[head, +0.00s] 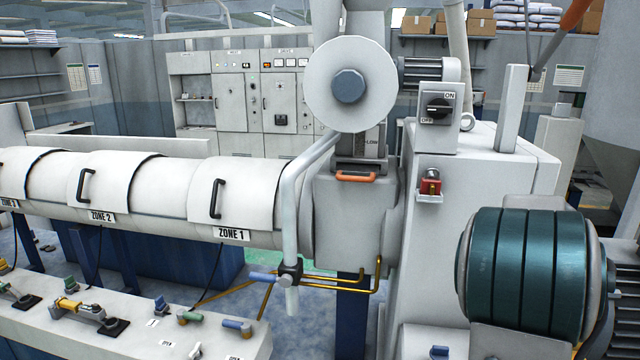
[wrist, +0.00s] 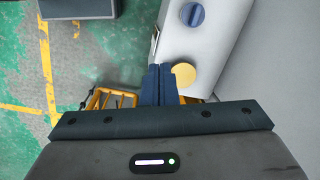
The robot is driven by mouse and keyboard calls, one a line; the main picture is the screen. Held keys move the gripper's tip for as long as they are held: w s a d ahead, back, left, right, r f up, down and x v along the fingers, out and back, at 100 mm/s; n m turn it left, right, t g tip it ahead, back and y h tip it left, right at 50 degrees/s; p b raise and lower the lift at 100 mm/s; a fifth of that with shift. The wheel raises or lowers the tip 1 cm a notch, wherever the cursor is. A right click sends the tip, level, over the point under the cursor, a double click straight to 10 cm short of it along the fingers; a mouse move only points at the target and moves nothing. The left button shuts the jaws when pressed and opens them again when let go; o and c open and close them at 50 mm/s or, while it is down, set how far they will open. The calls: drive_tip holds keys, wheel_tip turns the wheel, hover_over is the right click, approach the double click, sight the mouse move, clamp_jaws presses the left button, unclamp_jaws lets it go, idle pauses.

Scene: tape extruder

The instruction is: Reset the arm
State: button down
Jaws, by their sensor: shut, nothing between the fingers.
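My gripper (wrist: 166,70) shows in the wrist view, its two dark blue fingers together and nothing between them. The fingertips are near a round yellow part (wrist: 183,75) on a white housing (wrist: 208,38); I cannot tell whether they touch it. A blue knob (wrist: 192,15) sits farther up the same housing. My gripper does not show in the head view.
In the head view, an extruder barrel (head: 150,197) runs left from the machine body (head: 480,205). A teal ribbed cylinder (head: 525,270) is at the right. A control bench (head: 130,325) stands lower left. A yellow crate (wrist: 110,99) stands on green floor (wrist: 110,45) in the wrist view.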

drive_tip(key=s+a+r+n+t, duration=0.1)
drive_tip(key=s+a+n, duration=0.7)
drive_tip(key=a, duration=0.3)
drive_tip(key=s+a+r+n+t+h, duration=0.1)
drive_tip(key=s+a+n+t, duration=0.1)
drive_tip(key=s+a+n, duration=0.6)
drive_tip(key=shift+s+a+r+n, duration=0.35)
drive_tip(key=shift+s+a, duration=0.5)
drive_tip(key=shift+a, duration=0.7)
